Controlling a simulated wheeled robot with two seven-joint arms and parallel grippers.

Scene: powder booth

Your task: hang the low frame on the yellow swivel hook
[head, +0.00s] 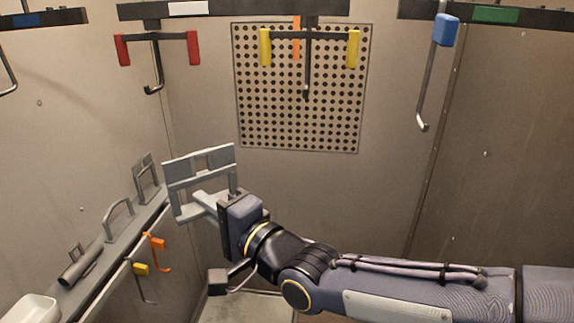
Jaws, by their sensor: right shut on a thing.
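My right gripper (208,202) reaches in from the lower right and is shut on a light grey frame (204,160), a flat piece with rectangular openings. It holds the frame up in the air, left of the middle of the view. The yellow swivel hook (307,70) hangs from the dark overhead rail, with a yellow grip at each end of its crossbar and a dark stem pointing down. It is above and to the right of the held frame, well apart from it, and nothing hangs on it. My left gripper is not in view.
A red-gripped hook (154,75) hangs to the left and a blue-topped hook (430,80) to the right. A perforated panel (260,140) is behind the yellow hook. A ledge (96,254) at left carries several grey parts; small orange and yellow hooks hang beside it.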

